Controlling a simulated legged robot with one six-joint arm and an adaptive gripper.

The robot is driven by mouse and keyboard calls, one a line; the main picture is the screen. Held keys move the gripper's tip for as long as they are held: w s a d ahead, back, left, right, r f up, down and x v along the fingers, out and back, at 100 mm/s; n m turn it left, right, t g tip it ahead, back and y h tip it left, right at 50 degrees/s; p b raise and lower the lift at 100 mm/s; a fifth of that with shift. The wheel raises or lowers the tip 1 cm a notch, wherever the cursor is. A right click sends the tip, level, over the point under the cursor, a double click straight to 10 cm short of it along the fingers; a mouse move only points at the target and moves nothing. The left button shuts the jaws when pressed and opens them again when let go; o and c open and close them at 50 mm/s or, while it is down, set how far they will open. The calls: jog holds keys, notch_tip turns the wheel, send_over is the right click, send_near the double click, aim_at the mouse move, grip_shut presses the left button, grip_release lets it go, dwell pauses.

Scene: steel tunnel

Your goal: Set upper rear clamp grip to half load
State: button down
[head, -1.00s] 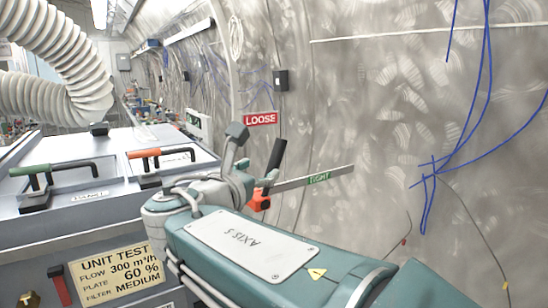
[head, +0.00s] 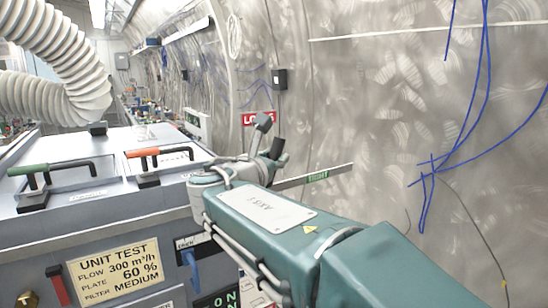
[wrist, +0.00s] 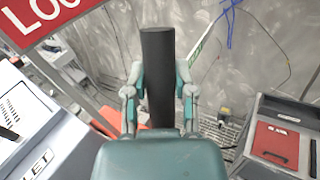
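The clamp grip (wrist: 158,75) is a dark upright cylinder in the middle of the wrist view. My gripper (wrist: 159,88) has one finger on each side of it, and both pads appear to meet its sides. In the head view the dark grip (head: 278,149) shows beside my gripper (head: 270,138), in front of the wall. A red LOOSE sign (head: 250,118) is partly behind a finger. A green TIGHT label (head: 317,175) sits on a grey bar to the right. The grip's lower end is hidden.
A grey test unit with a green handle (head: 50,168) and an orange handle (head: 157,153) stands at left. A ribbed white hose (head: 60,60) hangs above it. Blue cables (head: 475,120) run on the right wall. A red-topped case (wrist: 276,145) is at lower right in the wrist view.

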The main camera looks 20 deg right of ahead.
jog(key=shift+d, duration=0.1)
jog(key=w+d+f+m+g+y, duration=0.1)
jog(key=d+f+m+g+y, duration=0.2)
jog(key=d+f+g+y, duration=0.1)
jog(key=shift+w+d+y, duration=0.25)
jog(key=shift+w+y, duration=0.05)
jog(key=shift+y, duration=0.3)
dwell(0.5)
jog(key=shift+f, duration=0.1)
jog(key=shift+c, duration=2.2)
grip_release()
jog(key=v, duration=1.2)
